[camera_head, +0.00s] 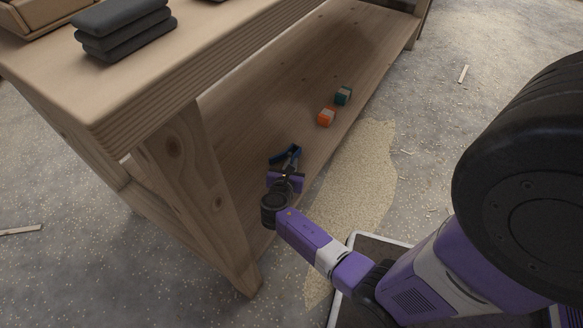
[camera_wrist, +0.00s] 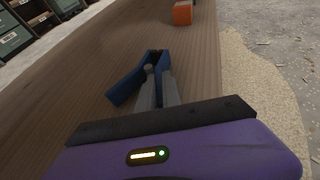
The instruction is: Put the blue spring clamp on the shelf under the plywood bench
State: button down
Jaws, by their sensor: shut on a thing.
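The blue spring clamp (camera_head: 287,154) is at my gripper's end, over the low wooden shelf under the plywood bench. In the wrist view the clamp (camera_wrist: 127,88) lies just past the fingers, with its blue handles spread. My gripper (camera_head: 290,171) is shut on the clamp; the fingers (camera_wrist: 158,92) show close together in the wrist view. The shelf (camera_head: 290,95) runs under the bench top (camera_head: 150,80), and it fills much of the wrist view (camera_wrist: 75,125). I cannot tell whether the clamp touches the shelf board.
An orange block (camera_head: 326,117) and a teal block (camera_head: 343,95) sit on the shelf beyond the clamp. Dark folded cloths (camera_head: 122,28) lie on the bench top. A bench leg (camera_head: 190,175) stands left of my gripper. Sawdust (camera_head: 355,170) covers the floor beside the shelf.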

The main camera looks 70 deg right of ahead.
jog(key=shift+f, duration=0.2)
jog(key=c, duration=1.5)
grip_release()
jog(key=shift+r, duration=0.1)
jog(key=shift+a+r+p, duration=0.2)
jog(key=shift+p, duration=0.15)
jog(key=p+v, duration=0.3)
jog(key=v, duration=0.3)
jog(key=shift+a+r, duration=0.15)
jog(key=shift+a, duration=0.3)
